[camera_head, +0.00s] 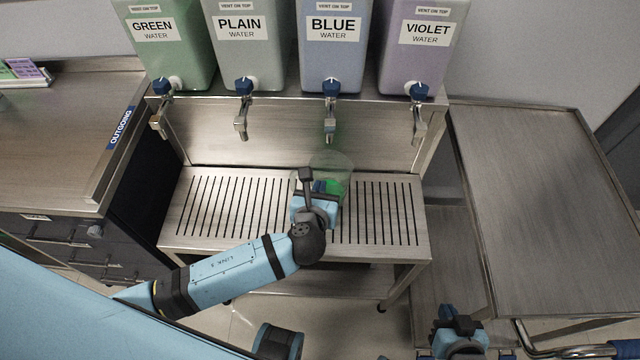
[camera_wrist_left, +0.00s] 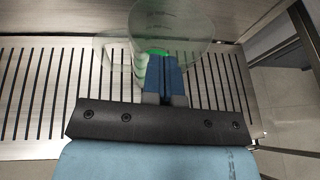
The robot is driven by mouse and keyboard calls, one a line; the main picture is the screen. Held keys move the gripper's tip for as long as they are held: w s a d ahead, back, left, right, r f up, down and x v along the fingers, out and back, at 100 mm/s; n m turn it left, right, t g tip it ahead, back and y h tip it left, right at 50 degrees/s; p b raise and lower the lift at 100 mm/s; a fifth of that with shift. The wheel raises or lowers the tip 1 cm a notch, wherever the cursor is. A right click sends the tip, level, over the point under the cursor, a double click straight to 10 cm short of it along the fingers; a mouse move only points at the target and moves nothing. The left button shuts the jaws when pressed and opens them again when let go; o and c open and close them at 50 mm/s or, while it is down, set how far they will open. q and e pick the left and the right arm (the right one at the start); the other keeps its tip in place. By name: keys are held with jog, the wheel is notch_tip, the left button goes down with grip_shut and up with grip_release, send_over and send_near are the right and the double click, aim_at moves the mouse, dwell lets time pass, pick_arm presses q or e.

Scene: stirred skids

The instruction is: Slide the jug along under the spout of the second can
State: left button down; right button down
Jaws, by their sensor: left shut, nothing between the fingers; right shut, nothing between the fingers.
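The clear jug (camera_head: 333,164) stands on the slotted drip tray (camera_head: 210,213), below the blue-water can's spout (camera_head: 330,131), with some green liquid in it. In the left wrist view the jug (camera_wrist_left: 186,20) is just beyond the fingertips. My left gripper (camera_head: 324,187) is shut and empty, at the near side of the jug; its fingertips (camera_wrist_left: 165,58) overlap the jug's lower part, and I cannot tell whether they touch. The plain-water can (camera_head: 241,48) is second from the left, its spout (camera_head: 241,127) left of the jug. My right gripper (camera_head: 459,322) is shut and empty at the lower right.
The green (camera_head: 170,55), blue (camera_head: 333,60) and violet (camera_head: 420,65) cans share the shelf. The tray is clear left and right of the jug. A bare steel cart (camera_head: 550,200) stands at right; a counter marked OUTGOING (camera_head: 60,150) is at left.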

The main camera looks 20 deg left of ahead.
pick_arm(q)
jog(key=shift+s, duration=0.65)
pick_arm(e)
jog(key=shift+r, duration=0.4)
